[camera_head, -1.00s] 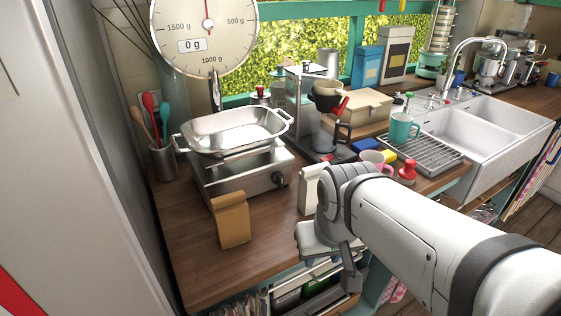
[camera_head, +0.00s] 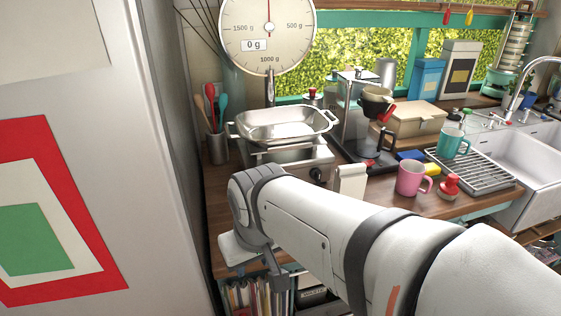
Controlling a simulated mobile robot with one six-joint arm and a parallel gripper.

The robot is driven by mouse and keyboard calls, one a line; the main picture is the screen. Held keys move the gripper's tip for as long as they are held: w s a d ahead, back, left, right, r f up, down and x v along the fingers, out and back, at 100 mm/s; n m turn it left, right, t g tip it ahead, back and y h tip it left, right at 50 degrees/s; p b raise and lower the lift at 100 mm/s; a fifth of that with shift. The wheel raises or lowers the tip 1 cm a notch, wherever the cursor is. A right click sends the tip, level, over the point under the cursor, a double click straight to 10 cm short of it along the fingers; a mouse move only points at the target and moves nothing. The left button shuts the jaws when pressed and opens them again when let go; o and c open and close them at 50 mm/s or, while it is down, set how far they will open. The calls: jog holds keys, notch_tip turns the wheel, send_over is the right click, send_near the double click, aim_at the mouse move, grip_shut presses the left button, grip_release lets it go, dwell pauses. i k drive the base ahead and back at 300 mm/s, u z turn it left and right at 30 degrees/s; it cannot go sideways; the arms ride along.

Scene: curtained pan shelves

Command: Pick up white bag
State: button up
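The white bag (camera_head: 350,181) stands upright on the wooden counter, right of the scale's base and just behind my arm. Its lower part is partly hidden by my arm. My gripper (camera_head: 262,262) is at the lower left, at the counter's front edge, left of the bag and nearer to the camera. It is apart from the bag and points downward. Its fingertips are not clear, so I cannot tell if it is open or shut. The brown bag seen earlier is now hidden behind my arm.
The scale (camera_head: 290,160) with its metal pan (camera_head: 285,124) stands behind my arm. A coffee maker (camera_head: 365,125), a pink mug (camera_head: 410,179) and a red tamper-like item (camera_head: 450,187) stand right of the bag. Books (camera_head: 245,297) fill the shelf below. A tall white panel (camera_head: 150,190) blocks the left.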

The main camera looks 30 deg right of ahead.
aim_at(349, 180)
jog(key=u, duration=0.15)
jog(key=k, duration=0.95)
jog(key=z, duration=0.6)
jog(key=i, duration=1)
jog(key=z, duration=0.05)
